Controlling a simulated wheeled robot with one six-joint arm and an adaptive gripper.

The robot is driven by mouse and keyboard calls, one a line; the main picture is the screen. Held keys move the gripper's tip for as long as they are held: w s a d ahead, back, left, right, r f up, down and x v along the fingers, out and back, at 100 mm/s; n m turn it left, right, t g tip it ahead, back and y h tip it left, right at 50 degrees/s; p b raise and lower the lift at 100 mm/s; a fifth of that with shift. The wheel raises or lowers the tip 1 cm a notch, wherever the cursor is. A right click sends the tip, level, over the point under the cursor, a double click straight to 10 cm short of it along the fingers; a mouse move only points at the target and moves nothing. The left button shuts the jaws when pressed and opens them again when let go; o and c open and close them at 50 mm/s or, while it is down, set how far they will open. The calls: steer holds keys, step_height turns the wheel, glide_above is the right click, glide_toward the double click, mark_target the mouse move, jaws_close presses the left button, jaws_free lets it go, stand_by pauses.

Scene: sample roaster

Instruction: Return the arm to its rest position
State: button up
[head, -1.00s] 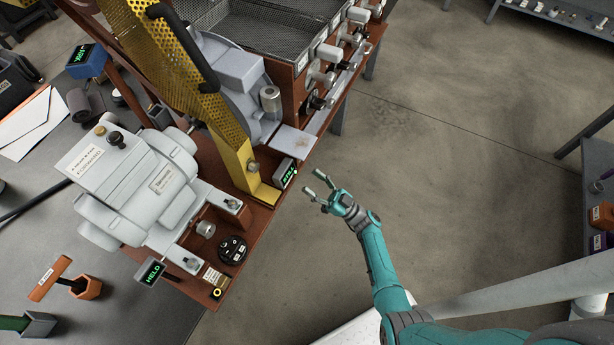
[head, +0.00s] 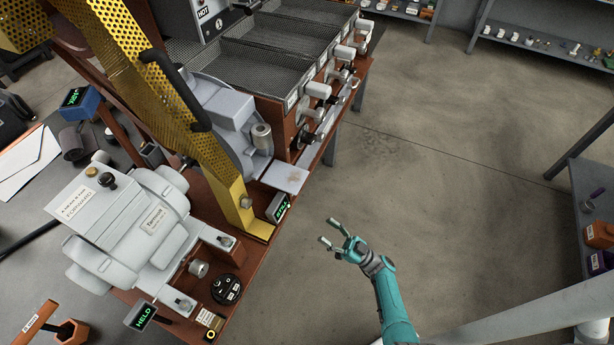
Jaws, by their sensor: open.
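My gripper (head: 331,233) is at the end of my teal arm (head: 392,297), in the lower middle of the head view. Its two fingers are spread apart with nothing between them. It hangs over open floor, to the right of the roaster bench (head: 259,252) and apart from it. The fingers point up and left, toward the small green-lit display (head: 278,207) on the bench edge. The lower part of my arm runs out of the bottom of the picture.
The roaster bench carries a yellow perforated guard (head: 190,130), a grey motor housing (head: 130,220), a "HELD" display (head: 141,315) and mesh trays (head: 285,55). Free floor (head: 450,170) lies to the right. Shelves stand at the far right (head: 575,70) and right edge (head: 592,200).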

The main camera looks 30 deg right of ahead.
steer(key=s+a+f+m+g+h, duration=0.45)
steer(key=s+a+f+g, duration=0.55)
steer(key=s+a+f, duration=0.55)
steer(key=s+a+m+g+h, duration=0.1)
steer(key=s+a+m+h, duration=0.1)
steer(key=s+h, duration=0.35)
steer(key=s+d+r+m+h, duration=0.1)
steer(key=s+d+r+h, duration=0.15)
steer(key=s+r, duration=0.3)
steer(key=s+d+r+h, duration=0.1)
steer(key=s+d+r, duration=0.3)
steer(key=r, duration=0.3)
step_height(320, 180, up, 25)
steer(key=d+t, duration=0.2)
steer(key=t, duration=0.4)
steer(key=shift+s+h, duration=0.2)
steer(key=shift+h, duration=0.25)
steer(key=shift+r, duration=0.1)
